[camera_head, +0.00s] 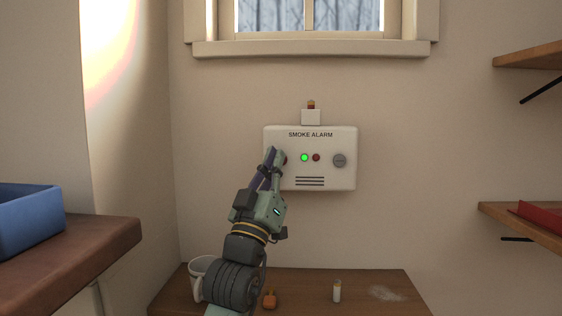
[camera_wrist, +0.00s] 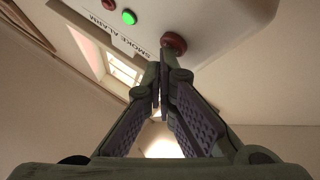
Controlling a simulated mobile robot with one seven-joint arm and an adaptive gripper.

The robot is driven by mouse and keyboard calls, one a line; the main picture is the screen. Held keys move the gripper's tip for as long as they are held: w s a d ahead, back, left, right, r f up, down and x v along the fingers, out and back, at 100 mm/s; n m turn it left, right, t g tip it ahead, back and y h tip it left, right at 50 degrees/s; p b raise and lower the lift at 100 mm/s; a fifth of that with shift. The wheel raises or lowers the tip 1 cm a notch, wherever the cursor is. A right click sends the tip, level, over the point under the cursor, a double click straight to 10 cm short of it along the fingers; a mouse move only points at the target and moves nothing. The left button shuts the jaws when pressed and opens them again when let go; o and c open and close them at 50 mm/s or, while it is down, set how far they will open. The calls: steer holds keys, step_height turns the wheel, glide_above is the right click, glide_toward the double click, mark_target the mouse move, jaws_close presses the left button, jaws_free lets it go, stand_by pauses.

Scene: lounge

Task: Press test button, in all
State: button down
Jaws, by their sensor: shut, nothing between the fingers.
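A white box labelled SMOKE ALARM (camera_head: 330,174) is mounted on the wall below the window. Its front has a lit green light (camera_head: 304,157), a dark red light (camera_head: 316,157), a grey round knob (camera_head: 340,160) and slots. A red button (camera_head: 285,159) sits at the left of the front, mostly hidden by my gripper (camera_head: 272,153) in the head view. In the wrist view my gripper (camera_wrist: 160,60) is shut and empty, its fingertips right by the red button (camera_wrist: 173,42). I cannot tell whether they touch it.
A red-topped beacon (camera_head: 311,105) stands on a white block above the alarm. Below, a wooden table (camera_head: 390,275) holds a white mug (camera_head: 198,268), a small orange object (camera_head: 270,300) and a small white cylinder (camera_head: 337,292). Shelves are at right; a blue bin (camera_head: 30,215) is at left.

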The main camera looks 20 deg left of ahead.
steer(key=shift+s, duration=0.1)
steer(key=shift+s+d, duration=0.25)
steer(key=shift+s, duration=0.45)
steer(key=shift+s, duration=0.1)
steer(key=s, duration=0.2)
steer(key=s+d, duration=0.1)
steer(key=s, duration=0.1)
steer(key=shift+s+d+b, duration=0.15)
steer(key=shift+s+b, duration=0.15)
steer(key=shift+f, duration=0.1)
stand_by(0.6)
